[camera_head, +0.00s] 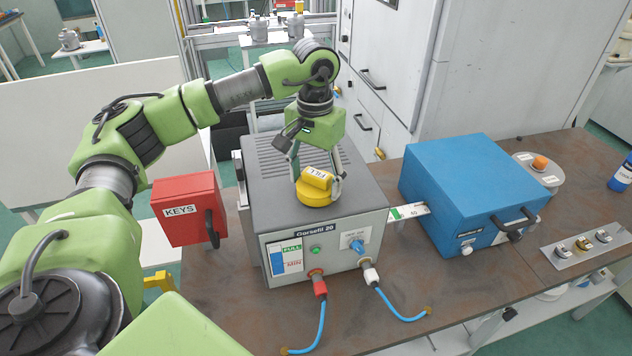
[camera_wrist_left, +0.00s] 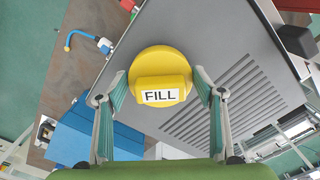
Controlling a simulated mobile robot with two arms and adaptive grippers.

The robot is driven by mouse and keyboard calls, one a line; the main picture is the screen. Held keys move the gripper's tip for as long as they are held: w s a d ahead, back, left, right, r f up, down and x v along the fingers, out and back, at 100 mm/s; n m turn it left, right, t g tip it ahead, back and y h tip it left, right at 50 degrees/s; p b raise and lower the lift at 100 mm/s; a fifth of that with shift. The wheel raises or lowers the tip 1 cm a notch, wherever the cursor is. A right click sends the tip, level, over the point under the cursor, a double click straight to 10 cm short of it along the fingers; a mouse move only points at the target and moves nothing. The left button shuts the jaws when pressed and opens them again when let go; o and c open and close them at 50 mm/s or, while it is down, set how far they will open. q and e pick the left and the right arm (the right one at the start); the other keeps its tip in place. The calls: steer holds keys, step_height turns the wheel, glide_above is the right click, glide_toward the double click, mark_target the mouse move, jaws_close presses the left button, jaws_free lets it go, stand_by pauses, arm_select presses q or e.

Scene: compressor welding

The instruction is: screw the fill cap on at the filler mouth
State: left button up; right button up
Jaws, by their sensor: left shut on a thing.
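The yellow fill cap (camera_head: 316,188) has a raised grip bar labelled FILL. It sits at the top front of the grey Garsefil 20 unit (camera_head: 275,231). My left gripper (camera_head: 317,178) points down from above, its fingers on either side of the cap's bar, shut on the cap. In the left wrist view the cap (camera_wrist_left: 160,80) lies between the two fingers of my gripper (camera_wrist_left: 160,95). The filler mouth is hidden, apparently under the cap. I cannot tell whether the cap rests on it. My right gripper is not in view.
A red KEYS box (camera_head: 184,212) stands left of the unit and a blue box (camera_head: 470,185) right of it. Two blue hoses (camera_head: 322,325) run from the unit's front over the brown table (camera_head: 470,300). A metal plate with knobs (camera_head: 582,244) lies at the right.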

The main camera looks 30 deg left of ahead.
mark_target(315, 175)
arm_select(q)
steer(key=shift+a+m, duration=0.1)
steer(key=shift+m, duration=1.1)
steer(key=o, duration=1.7)
steer(key=shift+o, duration=0.2)
step_height(315, 175, up, 12)
